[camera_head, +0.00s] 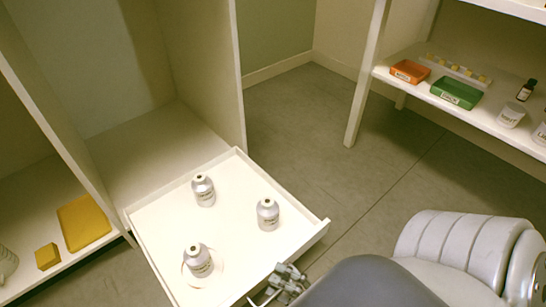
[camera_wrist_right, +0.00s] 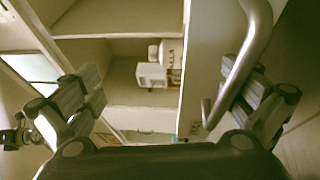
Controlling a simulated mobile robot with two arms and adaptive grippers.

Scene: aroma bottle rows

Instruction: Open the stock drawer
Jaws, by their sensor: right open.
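The white stock drawer (camera_head: 240,263) stands pulled out from the cabinet in the head view, with its inside showing. Three silver bottles stand upright in it: one at the back (camera_head: 203,190), one at the right (camera_head: 268,214) and one at the front left (camera_head: 199,260). My right gripper (camera_head: 284,283) is at the drawer's front edge, partly hidden by my arm. In the right wrist view my right gripper (camera_wrist_right: 165,105) is open. A curved metal handle (camera_wrist_right: 246,62) passes close beside its right finger; I cannot tell if they touch. My left gripper is out of view.
A yellow tray (camera_head: 83,222) and a yellow block (camera_head: 47,256) lie on the low shelf at left. A shelf (camera_head: 400,62) at right holds an orange tray (camera_head: 410,71), a green tray (camera_head: 457,92) and small containers. The floor (camera_head: 340,170) between is clear.

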